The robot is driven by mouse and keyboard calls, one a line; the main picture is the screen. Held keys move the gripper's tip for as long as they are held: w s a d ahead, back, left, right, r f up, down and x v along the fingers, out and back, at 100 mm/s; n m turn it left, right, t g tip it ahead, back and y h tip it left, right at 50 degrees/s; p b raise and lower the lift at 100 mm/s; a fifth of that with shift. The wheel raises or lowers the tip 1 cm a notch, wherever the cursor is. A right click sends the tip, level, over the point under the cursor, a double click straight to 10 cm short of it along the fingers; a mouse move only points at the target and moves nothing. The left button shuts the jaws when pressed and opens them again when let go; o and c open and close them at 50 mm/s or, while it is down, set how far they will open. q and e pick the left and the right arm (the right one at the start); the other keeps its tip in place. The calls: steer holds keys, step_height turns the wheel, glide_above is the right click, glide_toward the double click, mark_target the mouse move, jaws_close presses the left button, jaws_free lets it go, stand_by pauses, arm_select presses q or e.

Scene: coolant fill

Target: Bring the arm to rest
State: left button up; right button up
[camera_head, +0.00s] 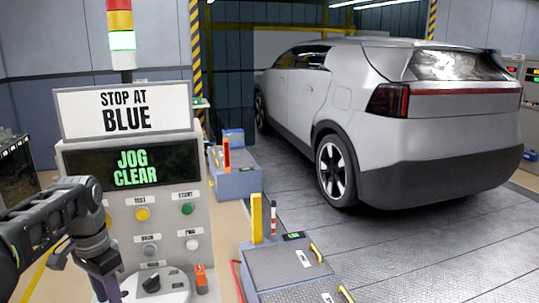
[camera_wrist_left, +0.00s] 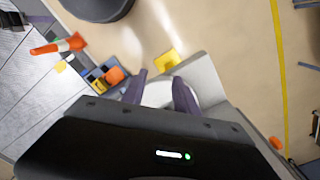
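My left arm comes in from the left in the head view. Its gripper (camera_head: 108,287) points down at the lower left, in front of the control console (camera_head: 185,225). In the left wrist view the two purple fingers (camera_wrist_left: 160,92) stand apart, with a pale round disc seen beyond them and nothing visibly held. The console has a black rotary knob (camera_head: 151,283) on a pale dial, right of the gripper. Its display (camera_head: 135,167) reads JOG CLEAR in green, under a sign (camera_head: 125,110) reading STOP AT BLUE. My right gripper is not in view.
The console carries a yellow button (camera_head: 142,214), a green button (camera_head: 187,209) and an orange lever (camera_head: 201,278). A grey platform (camera_head: 285,265) with yellow parts stands to the right. A silver car (camera_head: 390,120) stands behind. A stack light (camera_head: 121,35) rises above the sign.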

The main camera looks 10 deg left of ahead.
arm_select(q)
steer(key=w+d+f+h, duration=0.1)
steer(key=d+f, duration=0.4)
steer(key=f, duration=0.3)
steer(key=w+d+f, duration=0.2)
steer(key=d+f, duration=0.4)
steer(key=f, duration=0.3)
steer(key=w+d+f+h, duration=0.1)
steer(key=d+f, duration=0.4)
steer(key=f, duration=0.3)
steer(key=s+d+f+n+h, duration=0.1)
steer(key=s+d+f+n, duration=0.2)
steer(key=s+d+f, duration=0.8)
steer(key=s+d+f+n+h, duration=0.1)
steer(key=s+d+f+n, duration=0.1)
steer(key=s+d+f, duration=0.4)
steer(key=s+d, duration=0.2)
steer(key=s, duration=0.1)
steer(key=shift+s+d+f+t, duration=0.15)
steer(key=shift+s+d+t, duration=0.05)
steer(key=shift+d+t, duration=0.1)
steer(key=shift+a, duration=0.1)
